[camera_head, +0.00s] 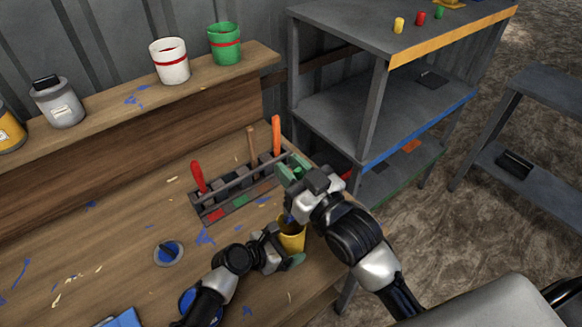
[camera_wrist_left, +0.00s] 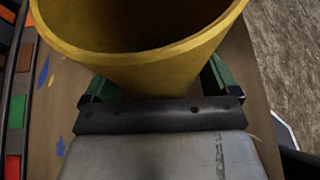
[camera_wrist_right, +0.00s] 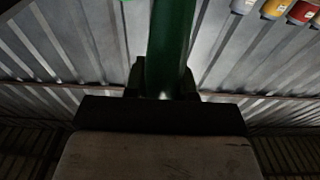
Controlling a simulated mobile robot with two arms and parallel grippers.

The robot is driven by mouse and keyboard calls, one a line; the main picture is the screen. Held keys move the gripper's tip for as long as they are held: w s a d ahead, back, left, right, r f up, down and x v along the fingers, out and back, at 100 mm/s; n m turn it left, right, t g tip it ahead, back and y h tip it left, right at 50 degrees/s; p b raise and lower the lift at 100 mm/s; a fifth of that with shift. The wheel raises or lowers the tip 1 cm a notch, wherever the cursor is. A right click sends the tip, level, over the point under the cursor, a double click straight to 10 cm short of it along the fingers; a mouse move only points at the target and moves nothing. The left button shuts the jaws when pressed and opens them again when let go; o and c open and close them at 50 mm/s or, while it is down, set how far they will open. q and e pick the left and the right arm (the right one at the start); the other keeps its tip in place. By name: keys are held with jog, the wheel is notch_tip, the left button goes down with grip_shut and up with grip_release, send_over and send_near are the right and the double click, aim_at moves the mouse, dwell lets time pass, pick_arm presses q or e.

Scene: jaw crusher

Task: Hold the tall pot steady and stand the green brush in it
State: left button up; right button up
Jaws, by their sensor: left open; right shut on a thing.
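The tall pot, a yellow tapering cup (camera_head: 293,237), stands at the bench's right edge, and its wide rim fills the top of the left wrist view (camera_wrist_left: 150,60). My left gripper (camera_head: 284,247) is open, with a green finger on each side of the pot's lower wall; I cannot tell if they touch it. My right gripper (camera_head: 292,174) is above and beyond the pot, near the rack's right end. It is shut on the green brush, whose dark green handle (camera_wrist_right: 172,45) stands between the fingers in the right wrist view. The brush's lower end is hidden.
A tool rack (camera_head: 238,200) with red, brown and orange handles stands just left of my right gripper. A round blue-and-grey item (camera_head: 168,253) lies on the bench. White (camera_head: 170,66) and green (camera_head: 224,47) cans stand on the back ledge. Grey shelving (camera_head: 375,100) stands to the right.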

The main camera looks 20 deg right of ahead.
pick_arm(q)
jog(key=shift+d+f, duration=0.1)
jog(key=shift+d, duration=0.1)
jog(key=shift+c, duration=0.5)
jog(key=c, duration=0.5)
jog(key=shift+c, duration=0.2)
dwell(1.1)
